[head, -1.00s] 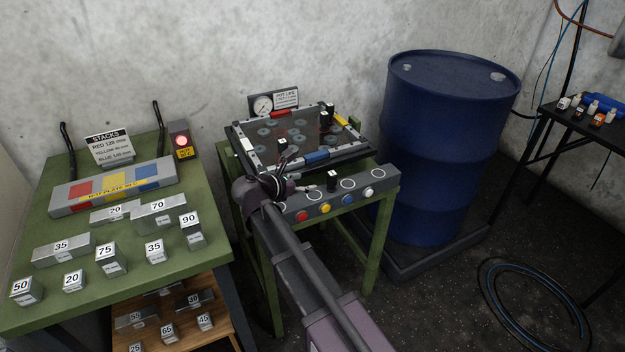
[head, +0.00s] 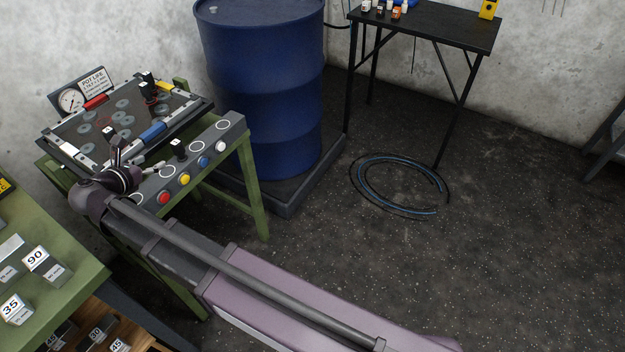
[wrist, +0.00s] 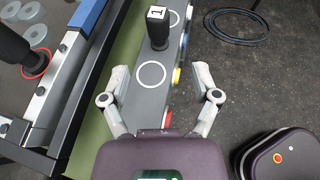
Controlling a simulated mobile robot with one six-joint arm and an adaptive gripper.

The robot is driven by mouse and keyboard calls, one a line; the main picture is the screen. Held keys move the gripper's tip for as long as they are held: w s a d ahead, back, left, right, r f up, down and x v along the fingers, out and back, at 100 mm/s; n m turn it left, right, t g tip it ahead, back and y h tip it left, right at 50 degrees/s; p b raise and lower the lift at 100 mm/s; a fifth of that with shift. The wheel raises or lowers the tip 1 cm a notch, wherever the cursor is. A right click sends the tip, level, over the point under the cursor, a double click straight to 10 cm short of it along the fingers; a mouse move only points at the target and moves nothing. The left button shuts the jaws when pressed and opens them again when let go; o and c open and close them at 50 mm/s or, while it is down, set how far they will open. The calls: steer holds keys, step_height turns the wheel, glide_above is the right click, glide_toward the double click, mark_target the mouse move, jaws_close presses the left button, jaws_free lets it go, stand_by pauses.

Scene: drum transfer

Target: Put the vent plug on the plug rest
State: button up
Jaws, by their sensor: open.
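A small pale plug (head: 213,10), which may be the vent plug, sits on top of the blue drum (head: 262,75) at the upper edge of the head view. I cannot pick out the plug rest with certainty. My gripper (head: 140,160) is at the grey ringed strip on the front of the green stand. In the wrist view my gripper (wrist: 160,72) is open and empty, its fingers spread either side of the strip with a white ring (wrist: 151,76). A black-handled piece with a "1" on its white top (wrist: 157,18) stands on the strip beyond the fingers.
A framed tray (head: 125,118) with several discs and black handles lies beside the strip. A green table with labelled metal blocks (head: 42,262) is at left. A black table (head: 430,24) with small bottles stands behind a coiled hose (head: 402,186). The right floor is open.

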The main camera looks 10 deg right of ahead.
steer(key=w+d+f+m+g, duration=0.15)
steer(key=d+m, duration=0.25)
steer(key=d, duration=0.5)
steer(key=d+f+m+g, duration=0.3)
steer(key=d+m, duration=0.2)
steer(key=d, duration=0.3)
steer(key=w+d+f+m+g, duration=0.1)
steer(key=d+f+m+g, duration=0.2)
steer(key=d, duration=0.6)
steer(key=s+d+f+m+g+y, duration=0.2)
steer(key=s+d+m, duration=0.3)
steer(key=d+m, duration=0.4)
steer(key=s+d+f+m+g+y, duration=0.2)
steer(key=s+d+m, duration=0.3)
steer(key=d+m, duration=0.4)
steer(key=d+y, duration=0.1)
steer(key=d, duration=0.3)
steer(key=shift+s+m+y, duration=0.2)
steer(key=shift+m+y, duration=0.1)
steer(key=shift+y, duration=0.1)
steer(key=shift+r+g, duration=0.1)
steer(key=shift+g, duration=0.15)
step_height(320, 180, up, 10)
steer(key=p, duration=1)
